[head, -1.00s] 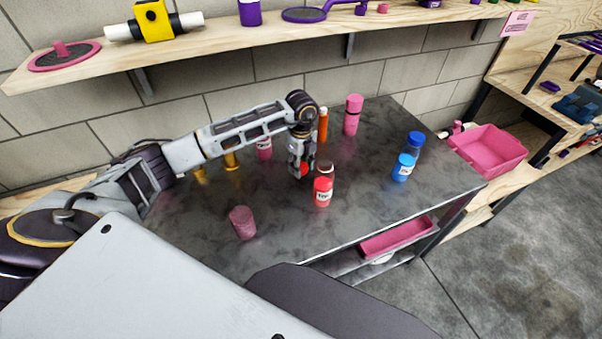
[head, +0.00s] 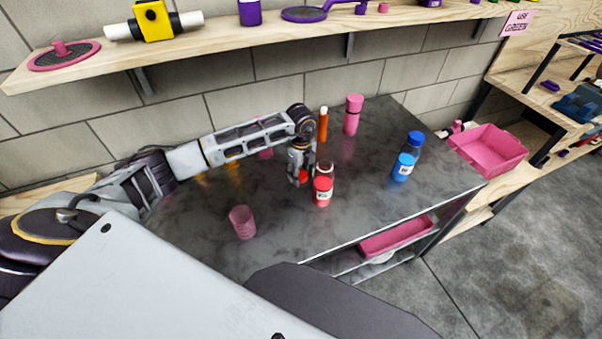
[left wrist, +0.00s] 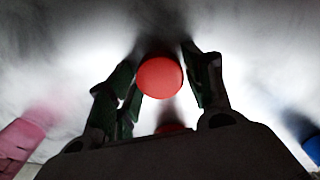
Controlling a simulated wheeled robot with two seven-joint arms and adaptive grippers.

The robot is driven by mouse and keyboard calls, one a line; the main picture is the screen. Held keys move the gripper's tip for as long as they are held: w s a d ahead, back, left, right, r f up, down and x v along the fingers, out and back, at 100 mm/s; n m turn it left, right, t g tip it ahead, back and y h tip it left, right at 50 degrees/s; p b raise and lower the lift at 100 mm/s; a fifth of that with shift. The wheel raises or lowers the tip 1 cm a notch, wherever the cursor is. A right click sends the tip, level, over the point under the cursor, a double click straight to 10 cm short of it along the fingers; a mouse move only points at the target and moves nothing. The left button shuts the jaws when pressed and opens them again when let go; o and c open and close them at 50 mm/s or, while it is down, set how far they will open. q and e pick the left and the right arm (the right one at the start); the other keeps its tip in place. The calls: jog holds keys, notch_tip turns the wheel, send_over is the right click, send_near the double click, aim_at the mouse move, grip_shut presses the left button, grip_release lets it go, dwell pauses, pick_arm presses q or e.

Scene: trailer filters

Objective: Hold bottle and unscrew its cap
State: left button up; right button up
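A small red round cap (left wrist: 160,77) sits between the two fingers of my left gripper (left wrist: 163,62) in the left wrist view. The fingers stand on either side of it, with a narrow gap at the right finger. In the head view my left gripper (head: 300,176) points down just above the table, with a bit of red showing at its fingertips. A red bottle with a white label (head: 323,190) stands beside it. Whatever is under the red cap is hidden by it. My right gripper is not in view.
The dark table (head: 285,235) also holds a pink cup (head: 243,222), an orange bottle (head: 323,125), a pink bottle (head: 352,115) and a blue labelled bottle (head: 403,167). A blue-capped bottle (head: 414,142) stands behind that. A wooden shelf (head: 300,45) runs above. The table's front is clear.

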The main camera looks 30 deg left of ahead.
aim_at(301, 174)
pick_arm(q)
jog(key=shift+o, duration=0.4)
jog(key=shift+r, duration=0.15)
notch_tip(301, 174, up, 12)
dwell(0.7)
dwell(0.6)
